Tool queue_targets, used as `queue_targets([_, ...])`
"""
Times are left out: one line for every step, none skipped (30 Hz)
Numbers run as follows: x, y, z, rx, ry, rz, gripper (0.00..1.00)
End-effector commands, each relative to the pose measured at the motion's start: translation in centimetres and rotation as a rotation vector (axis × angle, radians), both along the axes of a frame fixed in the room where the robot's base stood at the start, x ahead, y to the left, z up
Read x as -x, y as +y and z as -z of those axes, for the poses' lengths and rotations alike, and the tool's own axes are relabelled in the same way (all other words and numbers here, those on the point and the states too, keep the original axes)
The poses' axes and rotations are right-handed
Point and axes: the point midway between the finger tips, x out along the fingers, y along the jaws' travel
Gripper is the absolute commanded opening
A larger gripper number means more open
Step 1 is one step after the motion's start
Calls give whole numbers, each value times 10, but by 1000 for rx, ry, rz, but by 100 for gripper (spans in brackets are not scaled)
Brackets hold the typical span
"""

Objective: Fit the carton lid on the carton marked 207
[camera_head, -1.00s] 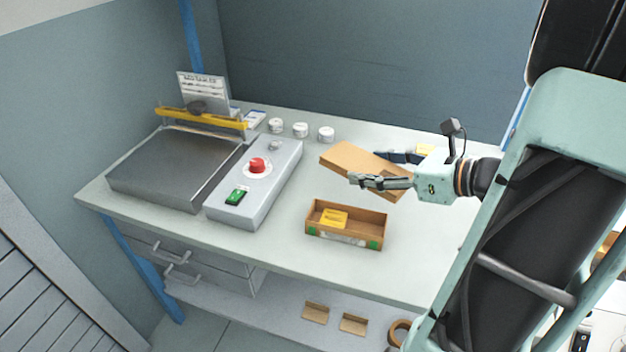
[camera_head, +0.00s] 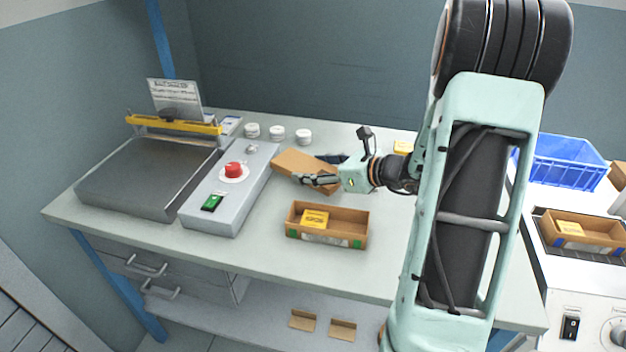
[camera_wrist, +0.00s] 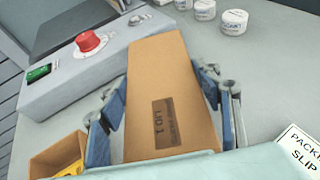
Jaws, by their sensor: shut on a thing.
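My gripper (camera_head: 313,170) is shut on the carton lid (camera_head: 292,162), a flat brown cardboard piece held tilted above the bench. In the wrist view the lid (camera_wrist: 165,75) lies between the two fingers and bears a dark label, upside down and hard to read. An open brown carton (camera_head: 354,232) stands on the bench in front of and below the lid, with a yellow block inside and green marks on its front. Its corner shows in the wrist view (camera_wrist: 42,162). A second open carton (camera_head: 608,245) with blue marks is at the right. I cannot read 207 on either.
A grey control box (camera_head: 222,205) with a red knob and a flat sealer plate (camera_head: 135,180) stand left of the lid. Several white tubs (camera_head: 278,132) are behind. A blue crate (camera_head: 570,165) is at the right. Bench around the near carton is clear.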

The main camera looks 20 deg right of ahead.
Motion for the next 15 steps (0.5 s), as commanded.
queue_targets([-1, 1, 11, -2, 3, 0, 37])
queue_targets([0, 0, 17, -4, 4, 1, 37])
queue_targets([0, 0, 23, -3, 3, 1, 37])
queue_targets([0, 0, 27, -2, 3, 0, 37])
queue_targets([0, 0, 30, -2, 3, 0, 37])
queue_targets([0, 0, 32, -2, 1, 0, 37])
queue_targets([0, 0, 32, -1, 1, 0, 37])
queue_targets([0, 0, 32, 0, 0, 0, 37])
queue_targets([0, 0, 31, 0, -1, 0, 37])
queue_targets([0, 0, 31, 0, -1, 0, 37])
queue_targets([0, 0, 31, 0, 0, 0, 37])
queue_targets([0, 0, 31, 0, 0, 0, 37])
queue_targets([0, 0, 31, 0, 0, 0, 37])
queue_targets([0, 0, 32, 0, 0, 0, 37])
queue_targets([0, 0, 33, 0, 0, 0, 37])
